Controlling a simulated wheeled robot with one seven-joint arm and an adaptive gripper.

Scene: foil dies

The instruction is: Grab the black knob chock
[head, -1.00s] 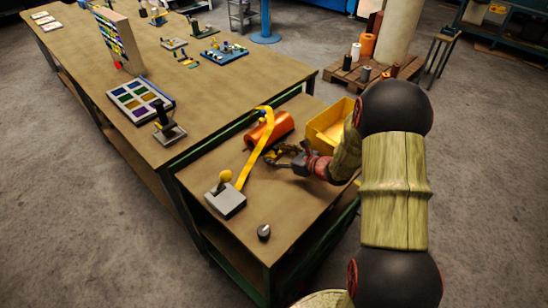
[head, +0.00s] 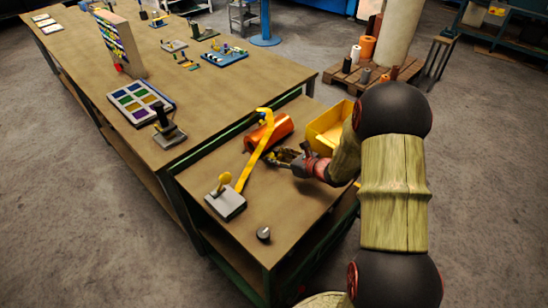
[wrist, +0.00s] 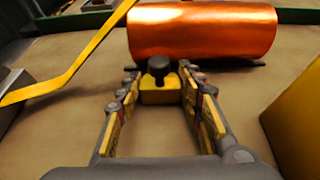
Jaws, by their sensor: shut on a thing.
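The black knob chock, a small yellow block with a black round knob on top, shows in the wrist view (wrist: 160,92). It stands upright between the fingertips of my gripper (wrist: 158,88), just in front of the orange foil roll (wrist: 205,32). The fingers are shut on its two sides. In the head view my gripper (head: 283,157) is low over the bench beside the roll (head: 270,132), and the chock is too small and covered to make out clearly.
A yellow strip (head: 256,153) runs from the roll to a grey block with a yellow knob (head: 226,203). A yellow bin (head: 330,126) stands right of my gripper. A small dark knob-like piece (head: 264,234) lies near the front edge. The bench between is clear.

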